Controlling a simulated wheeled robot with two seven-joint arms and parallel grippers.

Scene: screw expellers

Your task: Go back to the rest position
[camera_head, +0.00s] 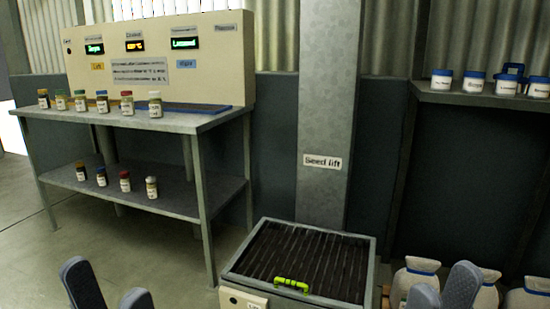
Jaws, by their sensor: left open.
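My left gripper (110,292) is at the bottom left of the head view, with its two dark grey fingers apart and nothing between them. It is over the floor in front of the steel table. My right gripper (443,292) is at the bottom right, with its fingers apart and no object seen between them. It shows in front of white sacks. Only the finger ends of both grippers are in view; the rest is cut off by the bottom edge.
A steel table (180,122) with jars and a control panel (160,62) stands at the left. A seed lift bin (300,262) with a green handle (291,284) stands between my grippers. Sacks (415,273) sit at the right, below a shelf (480,97) with containers.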

